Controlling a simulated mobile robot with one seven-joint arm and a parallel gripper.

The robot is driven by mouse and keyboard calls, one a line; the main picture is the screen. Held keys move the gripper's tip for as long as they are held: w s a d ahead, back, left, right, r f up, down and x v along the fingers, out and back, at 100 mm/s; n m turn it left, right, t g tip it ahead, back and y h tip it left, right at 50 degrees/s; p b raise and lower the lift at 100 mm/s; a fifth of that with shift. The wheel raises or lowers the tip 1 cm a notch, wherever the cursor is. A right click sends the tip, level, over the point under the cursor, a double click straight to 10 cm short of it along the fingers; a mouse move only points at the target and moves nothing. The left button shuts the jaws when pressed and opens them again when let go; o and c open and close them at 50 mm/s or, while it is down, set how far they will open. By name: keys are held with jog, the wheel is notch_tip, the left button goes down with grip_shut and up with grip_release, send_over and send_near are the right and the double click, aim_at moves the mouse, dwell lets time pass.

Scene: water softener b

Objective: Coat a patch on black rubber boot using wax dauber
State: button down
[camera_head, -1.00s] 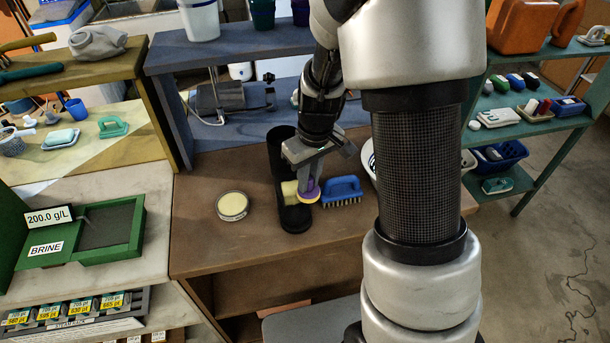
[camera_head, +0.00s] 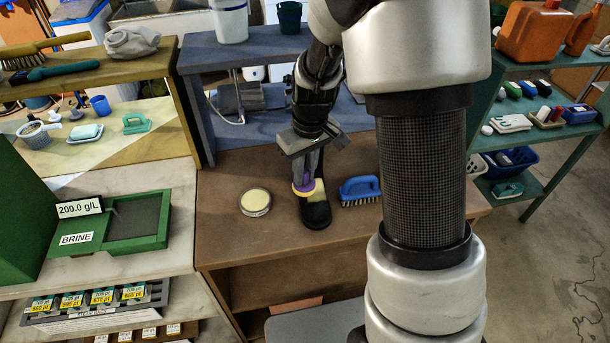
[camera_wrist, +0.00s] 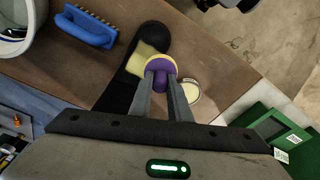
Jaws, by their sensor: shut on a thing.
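A black rubber boot (camera_head: 317,214) lies on the brown bench with its toe toward the front edge; its shaft is mostly hidden behind my arm. A pale yellow patch (camera_head: 319,189) shows on the boot, also in the wrist view (camera_wrist: 146,61). My gripper (camera_head: 305,170) is shut on the purple handle of the wax dauber (camera_head: 303,188), yellow pad downward. The dauber is at the left side of the boot, beside the visible patch; I cannot tell whether the pad touches. In the wrist view, my fingers (camera_wrist: 161,82) grip the dauber (camera_wrist: 161,66). An open round wax tin (camera_head: 256,202) stands left of the boot.
A blue scrub brush (camera_head: 360,190) lies close to the right of the boot. A green brine tray (camera_head: 137,223) stands on the left counter. A blue-grey shelf (camera_head: 262,130) stands behind the bench. The bench front around the tin is clear.

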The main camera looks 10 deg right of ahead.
notch_tip(320, 180, up, 2)
jog(key=shift+a+p, duration=0.1)
jog(key=shift+p, duration=0.35)
jog(key=shift+r, duration=1.2)
